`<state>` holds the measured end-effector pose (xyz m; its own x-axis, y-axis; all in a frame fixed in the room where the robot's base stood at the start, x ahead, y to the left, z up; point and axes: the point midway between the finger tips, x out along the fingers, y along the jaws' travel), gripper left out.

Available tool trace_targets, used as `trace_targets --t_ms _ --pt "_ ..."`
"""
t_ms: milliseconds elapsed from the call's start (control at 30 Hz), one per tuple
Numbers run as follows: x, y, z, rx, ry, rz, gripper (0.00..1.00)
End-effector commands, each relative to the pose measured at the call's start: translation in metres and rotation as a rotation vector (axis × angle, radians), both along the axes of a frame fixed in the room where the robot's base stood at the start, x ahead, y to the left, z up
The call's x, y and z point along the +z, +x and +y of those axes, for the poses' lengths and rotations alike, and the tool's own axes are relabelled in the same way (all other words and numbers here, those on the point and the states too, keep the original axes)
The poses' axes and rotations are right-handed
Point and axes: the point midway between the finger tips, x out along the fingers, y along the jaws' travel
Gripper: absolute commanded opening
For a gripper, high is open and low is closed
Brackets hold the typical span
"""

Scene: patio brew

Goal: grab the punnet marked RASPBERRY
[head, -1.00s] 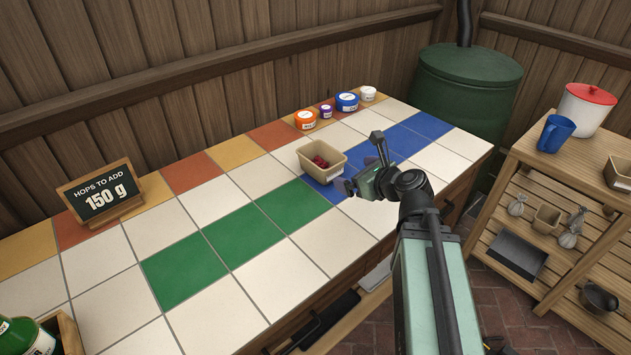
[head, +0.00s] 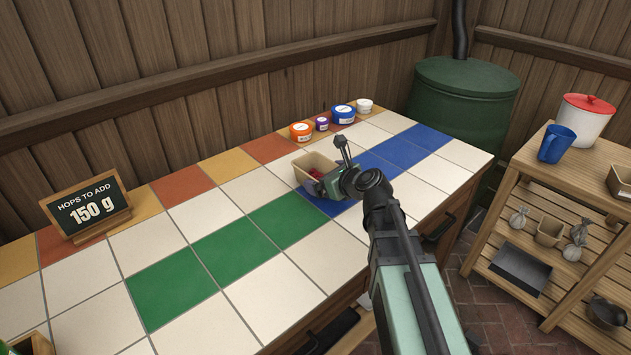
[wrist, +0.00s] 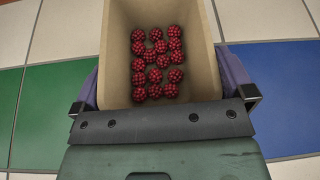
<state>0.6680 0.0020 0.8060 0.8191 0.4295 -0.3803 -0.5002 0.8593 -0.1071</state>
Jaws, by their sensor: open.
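A tan punnet (head: 311,167) with red raspberries inside stands on the tiled counter, near the blue tiles. No label can be read on it in these views. My gripper (head: 321,184) is at its near end in the head view and hides part of it. In the wrist view the punnet (wrist: 207,45) lies between the two purple fingers of my gripper (wrist: 165,85), one along each side wall. The jaws are open, and I cannot tell whether the fingers touch the walls. The raspberries (wrist: 157,62) show in the punnet's floor.
An orange tub (head: 301,132), a small purple tub (head: 322,124), a blue tub (head: 343,115) and a white tub (head: 365,106) stand behind the punnet. A chalkboard (head: 90,206) stands at left. The front tiles are clear. A wooden shelf unit (head: 545,180) stands at right.

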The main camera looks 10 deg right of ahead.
Motion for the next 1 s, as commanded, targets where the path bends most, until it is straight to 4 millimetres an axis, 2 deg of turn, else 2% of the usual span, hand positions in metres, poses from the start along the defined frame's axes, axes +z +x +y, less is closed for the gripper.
trace_targets --t_ms 67,300,333,567,767,867,1000 --pt "0.001 0.0 0.0 0.0 0.0 0.0 1.0" --pt "0.001 -0.001 0.0 0.0 0.0 0.0 0.63" --pt "0.001 -0.001 0.0 0.0 0.0 0.0 0.61" --pt "0.003 -0.001 0.0 0.0 0.0 0.0 0.61" --pt "0.019 -0.001 -0.001 0.0 0.0 0.0 0.61" --pt "0.038 -0.001 0.0 0.0 0.0 0.0 0.61" --pt "0.079 -0.001 0.0 0.0 0.0 0.0 0.61"
